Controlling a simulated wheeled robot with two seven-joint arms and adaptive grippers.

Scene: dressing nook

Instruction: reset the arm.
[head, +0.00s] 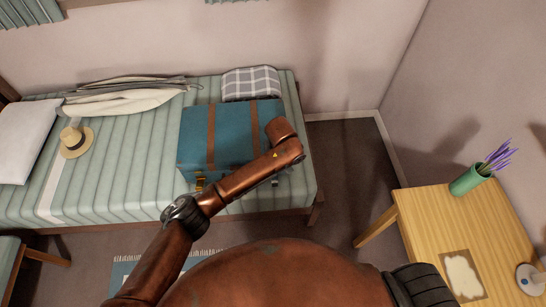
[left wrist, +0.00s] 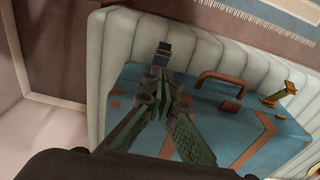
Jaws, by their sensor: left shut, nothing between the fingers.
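My left arm (head: 238,185) reaches from the bottom of the head view up and right, over the front right part of a blue suitcase with brown straps (head: 230,135). Its gripper cannot be made out in the head view. In the left wrist view my left gripper (left wrist: 164,56) is shut and empty, with its fingertips together in front of the suitcase (left wrist: 200,112) and the bed's pale edge. The suitcase lies closed on the bed, its brown handle (left wrist: 222,82) showing beside the gripper. My right gripper is in neither view.
The striped bed (head: 110,190) holds a straw hat (head: 75,141), a white pillow (head: 28,140), a checked cushion (head: 250,83) and a heap of cloth (head: 125,100). A wooden table (head: 425,215) with a green vase (head: 466,181) stands right. Floor shows between bed and table.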

